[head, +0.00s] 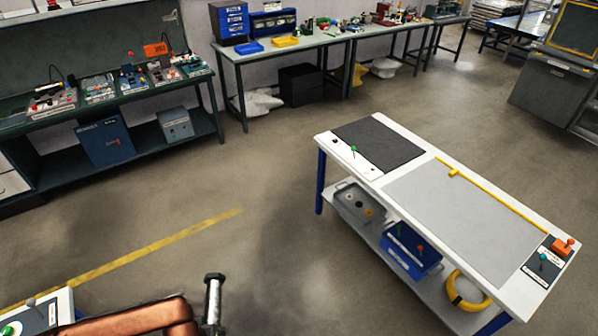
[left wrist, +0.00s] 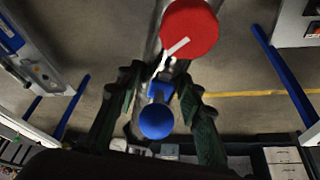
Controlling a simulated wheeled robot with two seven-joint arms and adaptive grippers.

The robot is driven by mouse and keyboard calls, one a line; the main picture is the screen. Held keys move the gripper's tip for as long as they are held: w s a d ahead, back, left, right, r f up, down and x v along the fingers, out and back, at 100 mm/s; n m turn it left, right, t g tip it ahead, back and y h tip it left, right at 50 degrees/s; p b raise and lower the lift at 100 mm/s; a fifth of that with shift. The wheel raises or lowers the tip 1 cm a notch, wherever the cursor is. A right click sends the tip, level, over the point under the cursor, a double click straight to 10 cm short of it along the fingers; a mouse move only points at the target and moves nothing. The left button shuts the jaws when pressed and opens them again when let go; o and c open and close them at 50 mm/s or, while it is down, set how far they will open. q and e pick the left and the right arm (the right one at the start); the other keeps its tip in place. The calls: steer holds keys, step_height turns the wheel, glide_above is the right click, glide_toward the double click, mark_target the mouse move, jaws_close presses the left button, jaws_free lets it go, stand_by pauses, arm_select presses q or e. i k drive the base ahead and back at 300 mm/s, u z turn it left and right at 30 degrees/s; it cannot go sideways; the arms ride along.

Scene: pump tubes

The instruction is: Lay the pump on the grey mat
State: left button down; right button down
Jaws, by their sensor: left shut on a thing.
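The pump shows in the left wrist view as a grey tube with a red round end (left wrist: 190,28), a white tag and a blue ball (left wrist: 157,121). My left gripper (left wrist: 160,80) is shut on the pump, its dark green fingers on either side of it. In the head view, a dark rod with a silver part (head: 213,300) stands at the bottom edge beside a copper-coloured part; I cannot tell if it belongs to the pump. The light grey mat (head: 450,215) lies bare on the white table at the right, apart from this. My right gripper is not in view.
The white table (head: 388,178) also carries a black mat (head: 378,142), a yellow T-shaped bar (head: 490,195) and an orange part (head: 562,246). Its lower shelf holds a grey bin (head: 357,205), a blue bin (head: 408,250) and a yellow coil (head: 466,292). Open floor lies left of it.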

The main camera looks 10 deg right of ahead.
mark_target(467, 214)
steer(key=z, duration=0.7)
steer(key=i, duration=1.75)
steer(key=z, duration=1.5)
steer(key=i, duration=1.15)
steer(key=z, duration=1)
